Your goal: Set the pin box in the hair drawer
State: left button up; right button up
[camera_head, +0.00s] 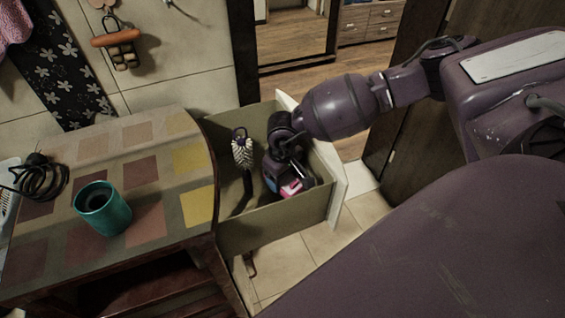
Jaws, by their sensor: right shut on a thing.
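The hair drawer (268,226) is pulled out from the right side of the cabinet. My right arm comes in from the right and reaches down into it. My right gripper (287,185) is inside the drawer, shut on the small pink and white pin box (292,188). The gripper hides part of the box, and I cannot tell whether the box touches the drawer floor. A hairbrush (242,152) with pale bristles stands tilted in the drawer, left of the gripper. My left gripper is not in view.
The cabinet top (150,215) holds a teal cup (102,208) and a coiled black cable (40,177). The drawer's pale front panel (335,190) stands to the right of my gripper. A dark object lies in the drawer below the brush. Tiled floor (290,265) is open beside the drawer.

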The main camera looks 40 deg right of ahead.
aim_at(283, 184)
jog(key=shift+f, duration=1.4)
jog(key=shift+f, duration=0.2)
jog(key=o, duration=1)
jog(key=shift+o, duration=0.2)
notch_tip(283, 184, up, 12)
jog(key=shift+r+p, duration=0.15)
jog(key=shift+p, duration=0.4)
